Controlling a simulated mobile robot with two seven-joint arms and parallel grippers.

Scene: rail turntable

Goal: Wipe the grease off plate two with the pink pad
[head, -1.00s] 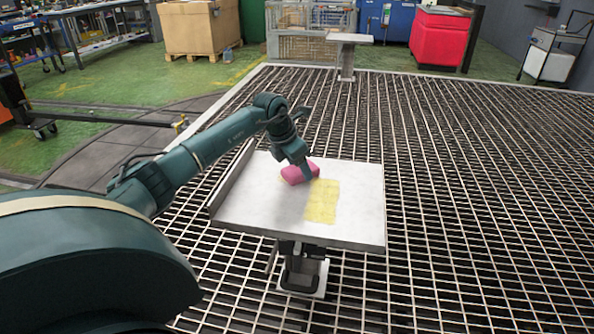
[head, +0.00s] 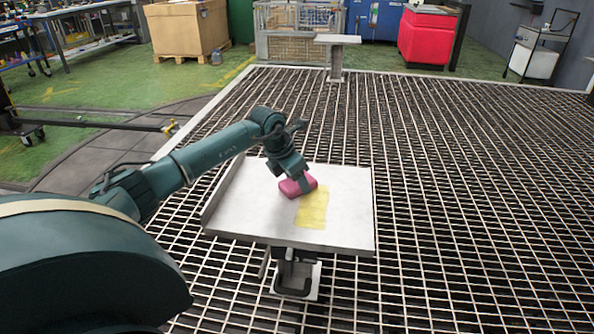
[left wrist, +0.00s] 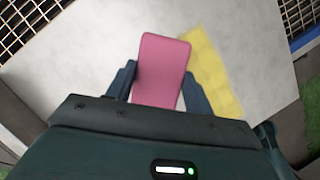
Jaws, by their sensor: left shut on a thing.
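The pink pad (head: 297,187) is over the middle of a pale plate (head: 250,216) on a stand. My left gripper (head: 296,181) is shut on the pad. In the left wrist view the pad (left wrist: 162,70) stands out between the two fingers (left wrist: 160,85). A yellow grease patch (head: 312,209) lies on the plate, right beside the pad. In the left wrist view the yellow patch (left wrist: 207,72) is on the pad's right, partly hidden by a finger. I cannot tell whether the pad touches the plate. My right gripper is not in view.
The plate has a raised lip (head: 222,188) on its left side. Metal grating (head: 450,200) surrounds the stand, with open room to the right. A second small plate on a post (head: 337,40) stands further back. A red bin (head: 427,38) and a cardboard box (head: 187,28) are behind.

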